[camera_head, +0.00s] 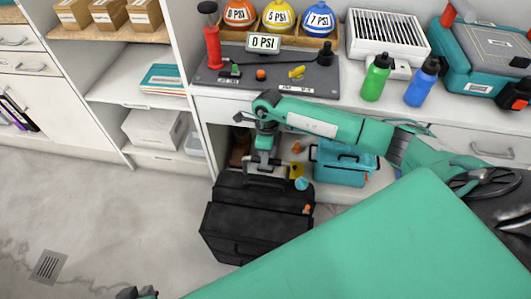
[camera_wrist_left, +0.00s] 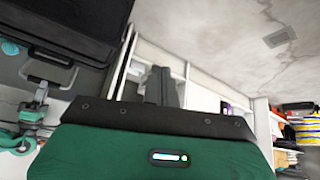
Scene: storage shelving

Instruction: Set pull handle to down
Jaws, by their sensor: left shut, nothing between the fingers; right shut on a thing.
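A black suitcase (camera_head: 255,232) stands on the floor in front of the counter's open bay. Its grey pull handle (camera_head: 282,172) shows at the top of the case. My right gripper (camera_head: 265,160) is shut on the pull handle from above. In the left wrist view the suitcase (camera_wrist_left: 85,25) fills the upper left, with the pull handle (camera_wrist_left: 48,72) and my teal right arm beside it. My left gripper (camera_head: 137,293) is at the bottom edge of the head view, away from the suitcase. Its fingers (camera_wrist_left: 161,86) are shut and empty in the left wrist view.
A teal toolbox (camera_head: 342,170) stands in the bay right of the suitcase. The counter (camera_head: 230,96) above holds a grey board, helmets and a green bottle (camera_head: 376,78). Shelves (camera_head: 120,90) stand at left. The floor (camera_head: 110,215) left of the suitcase is clear.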

